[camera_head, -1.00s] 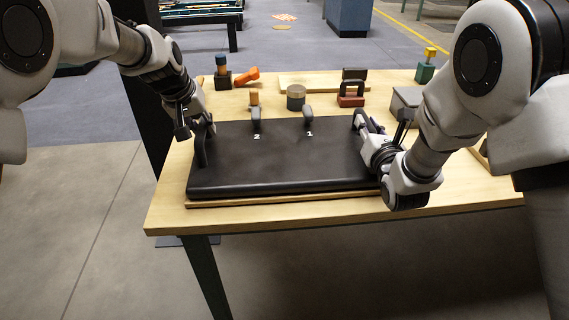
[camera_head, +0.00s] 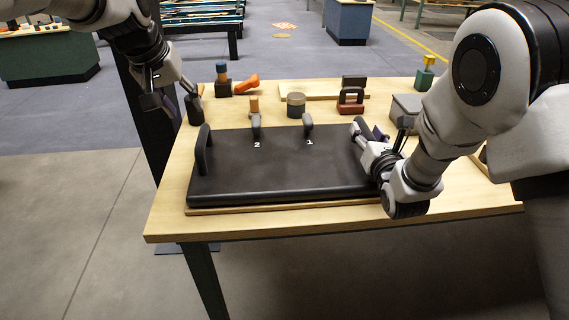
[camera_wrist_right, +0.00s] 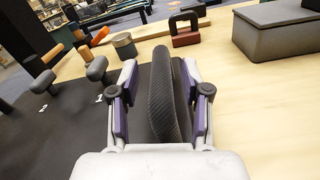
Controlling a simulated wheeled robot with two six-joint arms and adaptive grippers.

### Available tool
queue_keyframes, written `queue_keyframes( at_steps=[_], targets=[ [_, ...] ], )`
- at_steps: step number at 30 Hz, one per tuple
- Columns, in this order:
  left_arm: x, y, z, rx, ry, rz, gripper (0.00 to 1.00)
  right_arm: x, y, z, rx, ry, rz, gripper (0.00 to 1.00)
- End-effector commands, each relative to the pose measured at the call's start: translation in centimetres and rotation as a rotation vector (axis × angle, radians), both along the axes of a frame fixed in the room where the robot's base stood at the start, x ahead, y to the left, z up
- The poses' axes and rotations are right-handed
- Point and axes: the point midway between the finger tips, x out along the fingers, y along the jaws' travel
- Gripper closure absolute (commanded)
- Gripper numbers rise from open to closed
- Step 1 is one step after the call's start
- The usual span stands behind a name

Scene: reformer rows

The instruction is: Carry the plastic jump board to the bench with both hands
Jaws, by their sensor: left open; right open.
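The black plastic jump board (camera_head: 285,172) lies flat on a thin wooden base on the wooden bench (camera_head: 470,195). It has a raised handle at each end, with the left handle (camera_head: 203,150) free. Two knobs near its far edge stand by the marks 2 and 1. My left gripper (camera_head: 178,112) is open and empty, above and behind the left handle, apart from it. My right gripper (camera_head: 366,134) is at the right end. In the right wrist view its open fingers stand on either side of the right handle (camera_wrist_right: 172,95); contact cannot be told.
Behind the board are a round tin (camera_head: 296,103), a red-brown block with a black handle (camera_head: 351,98), an orange tool (camera_head: 246,84) and a grey box (camera_head: 407,109). The bench's front left corner is bare. Blue cabinets and racks stand far behind.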

Motion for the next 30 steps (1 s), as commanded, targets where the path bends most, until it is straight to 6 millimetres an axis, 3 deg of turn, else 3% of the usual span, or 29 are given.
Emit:
queue_keyframes(
  at_steps=[4, 7, 15, 19, 30],
  targets=[
    [-0.4, 0.1, 0.8, 0.0, 0.001, 0.0, 0.54, -0.4, 0.0, 0.0, 0.0, 0.0, 0.0, 0.53],
    [-0.4, 0.1, 0.8, 0.0, 0.001, 0.0, 0.54, -1.9, -0.2, 0.0, -0.001, 0.002, -0.001, 0.53],
    [-0.4, 0.1, 0.8, 0.0, 0.001, 0.0, 0.54, -8.7, -0.7, -0.1, -0.001, 0.003, 0.001, 0.53],
    [-0.4, 0.1, 0.8, 0.0, 0.001, 0.0, 0.54, -11.0, -1.0, 0.0, -0.001, 0.002, 0.0, 0.53],
    [-0.4, 0.1, 0.8, 0.0, 0.001, 0.0, 0.54, -12.0, -1.0, 0.0, 0.0, -0.001, 0.0, 0.53]
  ],
)
